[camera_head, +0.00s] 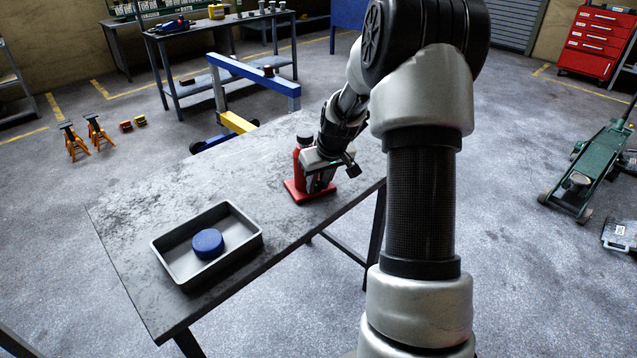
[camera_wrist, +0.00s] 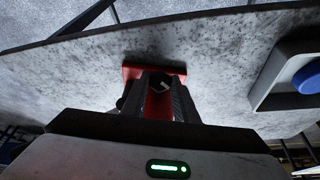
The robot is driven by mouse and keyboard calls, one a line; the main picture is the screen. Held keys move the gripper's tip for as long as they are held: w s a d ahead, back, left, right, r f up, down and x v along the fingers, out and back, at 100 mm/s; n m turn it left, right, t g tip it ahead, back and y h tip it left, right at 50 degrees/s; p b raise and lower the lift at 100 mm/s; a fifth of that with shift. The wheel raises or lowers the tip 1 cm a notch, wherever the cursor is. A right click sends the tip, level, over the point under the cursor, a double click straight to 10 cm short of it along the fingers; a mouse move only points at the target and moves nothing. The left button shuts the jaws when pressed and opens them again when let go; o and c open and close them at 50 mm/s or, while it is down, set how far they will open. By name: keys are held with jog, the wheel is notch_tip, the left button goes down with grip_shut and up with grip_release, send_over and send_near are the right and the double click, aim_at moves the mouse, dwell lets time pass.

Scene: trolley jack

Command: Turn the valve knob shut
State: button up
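A red bottle jack (camera_head: 299,155) with a dark cap stands on the grey workbench, right of its middle. Its red base plate (camera_head: 298,190) shows below my gripper (camera_head: 318,182), which reaches down at the jack's near right side and hides part of it. In the wrist view, the two dark fingers of my gripper (camera_wrist: 163,88) point at the jack, with a gap showing red (camera_wrist: 158,107) between them. A small dark part with a pale mark, perhaps the valve knob (camera_wrist: 160,84), sits between the fingertips. I cannot tell whether the fingers touch it.
A grey tray (camera_head: 168,257) with a blue round thing (camera_head: 207,243) lies at the bench's near left. The bench top (camera_head: 150,200) is otherwise mostly clear. A blue engine crane (camera_head: 252,75) stands beyond the bench, and a green trolley jack (camera_head: 597,160) stands far right.

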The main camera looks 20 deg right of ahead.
jog(key=c, duration=0.4)
jog(key=shift+o, duration=0.2)
jog(key=m, duration=0.1)
jog(key=m+y, duration=0.2)
jog(key=m, duration=0.1)
jog(key=shift+d+f, duration=0.1)
jog(key=shift+d, duration=0.15)
jog(key=m+t+y+b, duration=0.1)
jog(key=m+b, duration=0.1)
jog(key=m, duration=0.1)
jog(key=shift+s+d+f+m, duration=0.1)
jog(key=shift+m, duration=0.3)
jog(key=shift+m+y+b, duration=0.5)
jog(key=shift+m+b, duration=0.05)
jog(key=shift+m, duration=0.55)
jog(key=shift+m+t, duration=0.3)
jog(key=o, duration=1.1)
jog(key=shift+c, duration=0.2)
